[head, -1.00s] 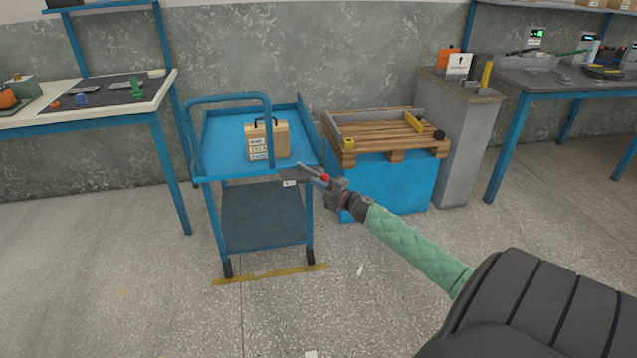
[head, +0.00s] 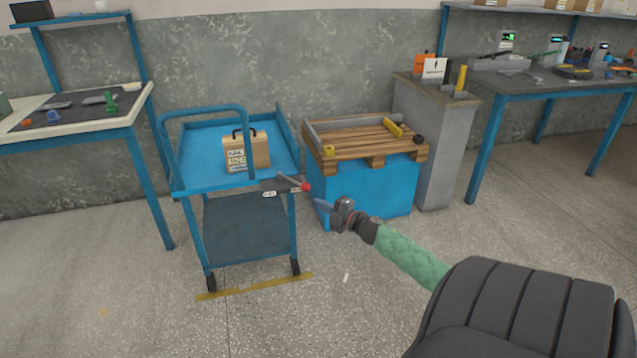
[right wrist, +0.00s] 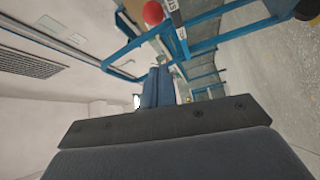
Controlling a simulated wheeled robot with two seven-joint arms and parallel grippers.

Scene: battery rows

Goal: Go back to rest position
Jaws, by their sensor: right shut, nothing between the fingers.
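My right gripper (head: 319,204) is in the head view, at the end of an arm with a green sleeve that comes in from the lower right. Its fingers are shut and empty, and they point up and left. In the right wrist view the two blue-grey fingers (right wrist: 160,84) lie together. The fingertips are a little below and right of a red lever knob (head: 305,187) at the front right corner of a blue cart (head: 195,178), apart from it in the picture. The red knob also shows at the top of the right wrist view (right wrist: 153,13). My left gripper is not in view.
A tan case (head: 262,151) with a dark handle stands on the cart's top. A wooden pallet (head: 365,140) lies on a blue block (head: 365,190) behind my gripper. Workbenches stand at left (head: 139,104) and right (head: 510,93). The floor in front is clear.

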